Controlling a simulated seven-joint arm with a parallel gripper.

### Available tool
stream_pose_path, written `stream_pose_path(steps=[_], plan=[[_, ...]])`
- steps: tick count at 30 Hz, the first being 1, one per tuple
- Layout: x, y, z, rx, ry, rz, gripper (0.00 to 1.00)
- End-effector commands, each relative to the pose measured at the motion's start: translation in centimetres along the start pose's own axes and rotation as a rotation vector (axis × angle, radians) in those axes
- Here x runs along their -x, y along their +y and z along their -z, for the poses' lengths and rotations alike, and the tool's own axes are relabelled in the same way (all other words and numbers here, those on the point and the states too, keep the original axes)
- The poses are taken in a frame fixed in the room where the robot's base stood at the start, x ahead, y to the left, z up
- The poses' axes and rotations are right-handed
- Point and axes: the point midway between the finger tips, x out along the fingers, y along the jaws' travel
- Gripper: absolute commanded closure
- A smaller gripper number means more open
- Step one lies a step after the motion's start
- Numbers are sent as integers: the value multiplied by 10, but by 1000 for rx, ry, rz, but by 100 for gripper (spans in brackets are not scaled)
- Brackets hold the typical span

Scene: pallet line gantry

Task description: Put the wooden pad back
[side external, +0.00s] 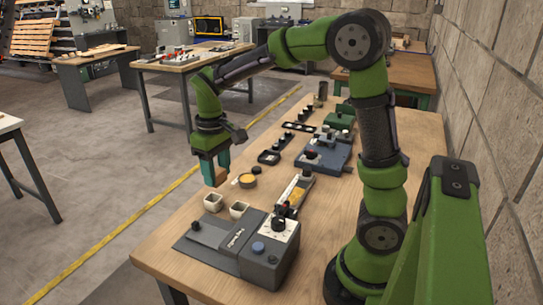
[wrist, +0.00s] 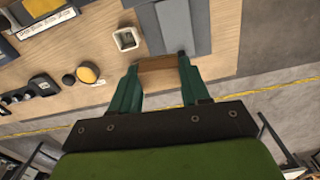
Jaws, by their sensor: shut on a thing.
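The wooden pad (wrist: 160,65) is a small brown block between the two teal fingers of my gripper (wrist: 160,70) in the wrist view. The fingers are shut on its two sides. In the side view the pad (side external: 221,177) shows at the lower end of my gripper (side external: 214,168), above the table's left edge. It appears clear of the wooden table (side external: 190,240), though the exact height is hard to tell. Part of the pad is hidden by the fingers.
Two white square cups (side external: 213,202) (side external: 238,210) stand in front of a grey machine with knobs (side external: 270,250). A round dish with an orange top (side external: 247,180) sits near the pad. A long tray (side external: 297,190) and a blue-grey fixture (side external: 325,153) stand further right.

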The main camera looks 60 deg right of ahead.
Motion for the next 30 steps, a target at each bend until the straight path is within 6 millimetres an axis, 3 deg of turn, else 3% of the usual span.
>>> stream_pose_path(steps=[6, 9, 13, 17, 24, 30], plan=[[-40, 85, 32, -329, -5, -3, 87], [-55, 119, 42, -477, -4, -3, 87], [-66, 146, 55, -625, -2, -2, 87], [-66, 147, 65, -682, -1, 0, 87], [-108, 147, 64, -702, -5, -1, 87], [-128, 146, 65, -701, -3, 0, 87]])
